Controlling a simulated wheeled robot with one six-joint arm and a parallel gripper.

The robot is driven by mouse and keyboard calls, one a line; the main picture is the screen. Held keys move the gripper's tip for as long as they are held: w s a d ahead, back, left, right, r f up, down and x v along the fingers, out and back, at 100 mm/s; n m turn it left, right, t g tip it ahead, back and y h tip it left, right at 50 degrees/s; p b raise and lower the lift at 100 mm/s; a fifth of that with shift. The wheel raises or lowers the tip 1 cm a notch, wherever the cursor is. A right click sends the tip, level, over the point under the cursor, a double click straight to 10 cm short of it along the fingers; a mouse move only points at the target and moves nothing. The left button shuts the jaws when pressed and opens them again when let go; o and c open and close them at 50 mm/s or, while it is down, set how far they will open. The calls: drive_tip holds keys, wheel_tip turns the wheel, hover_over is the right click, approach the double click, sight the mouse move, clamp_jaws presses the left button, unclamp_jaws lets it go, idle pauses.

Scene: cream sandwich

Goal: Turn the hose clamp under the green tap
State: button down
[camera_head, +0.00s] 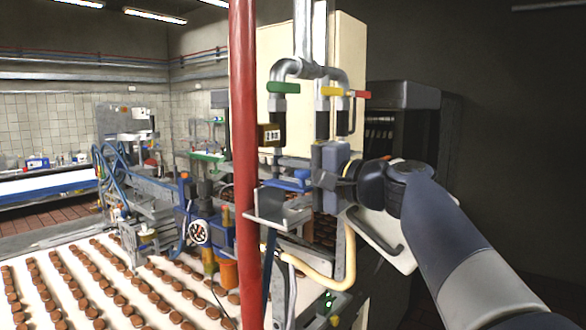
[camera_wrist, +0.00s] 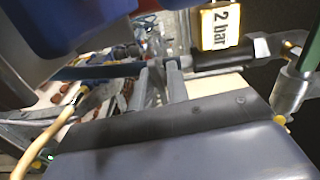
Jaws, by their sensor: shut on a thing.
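The green tap (camera_head: 283,87) has a flat green handle on the left branch of the grey pipe. A short black hose (camera_head: 278,130) hangs below it, and it also shows in the wrist view (camera_wrist: 212,57). My gripper (camera_head: 306,180) comes in from the right, low beside the hose's lower end. In the wrist view my gripper (camera_wrist: 160,72) is shut around the hose's end, where the clamp sits. The fingers mostly hide the clamp, so its turn angle cannot be told. A blue bar (camera_wrist: 98,71) extends left from the fingers.
A "2 bar" tag (camera_wrist: 221,26) hangs by the hose. A red post (camera_head: 243,150) stands just left of the pipes. A cream hose (camera_head: 340,280) curves below. A conveyor (camera_head: 75,262) carries biscuits.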

drive_tip(key=shift+m, duration=0.6)
drive_tip(key=c, duration=1.6)
unclamp_jaws()
drive_tip(key=shift+o, duration=0.2)
